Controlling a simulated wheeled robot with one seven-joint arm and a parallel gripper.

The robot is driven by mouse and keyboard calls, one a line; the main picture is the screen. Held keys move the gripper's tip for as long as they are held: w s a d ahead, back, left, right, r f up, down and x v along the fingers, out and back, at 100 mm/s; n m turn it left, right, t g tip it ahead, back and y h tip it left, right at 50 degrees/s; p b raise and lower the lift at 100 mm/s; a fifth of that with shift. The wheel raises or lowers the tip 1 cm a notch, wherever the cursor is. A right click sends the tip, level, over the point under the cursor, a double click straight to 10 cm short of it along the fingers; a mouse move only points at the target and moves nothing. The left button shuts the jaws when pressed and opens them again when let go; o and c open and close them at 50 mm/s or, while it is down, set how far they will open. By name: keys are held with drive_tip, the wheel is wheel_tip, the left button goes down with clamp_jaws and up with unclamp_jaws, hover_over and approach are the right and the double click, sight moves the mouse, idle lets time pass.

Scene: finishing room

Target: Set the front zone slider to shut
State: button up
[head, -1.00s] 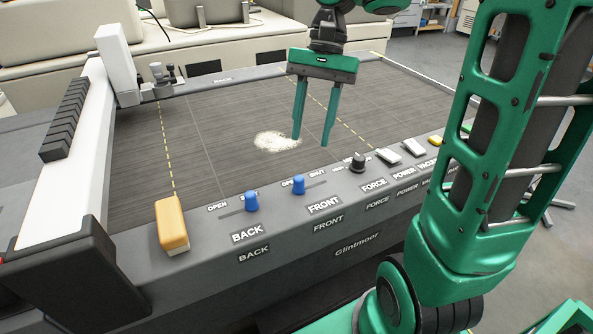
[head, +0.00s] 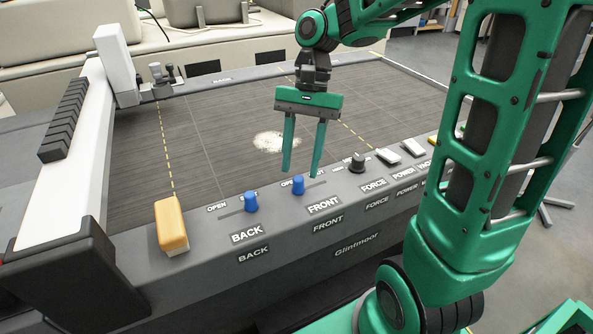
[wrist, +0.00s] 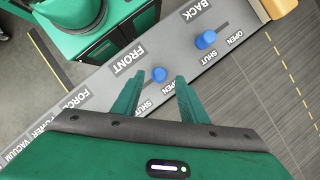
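The front zone slider is a blue knob (head: 298,186) on the console edge above the FRONT label; it also shows in the wrist view (wrist: 159,74). In the head view it stands toward the OPEN end, with slot showing on its right toward SHUT. My gripper (head: 300,175) points down just behind and above this knob, fingers apart and empty. In the wrist view, the knob appears between the open fingers (wrist: 160,74). I see no clear contact. The gripper partly hides the front OPEN and SHUT labels.
The blue back slider knob (head: 251,202) stands left of the front one, at its SHUT end. A dark force knob (head: 357,163) and white switches (head: 387,157) are to the right. A yellow-orange block (head: 171,225) sits at left. White powder (head: 276,141) lies on the bed.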

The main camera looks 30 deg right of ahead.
sight(298, 184)
drive_tip(key=shift+x, duration=1.4)
clamp_jaws()
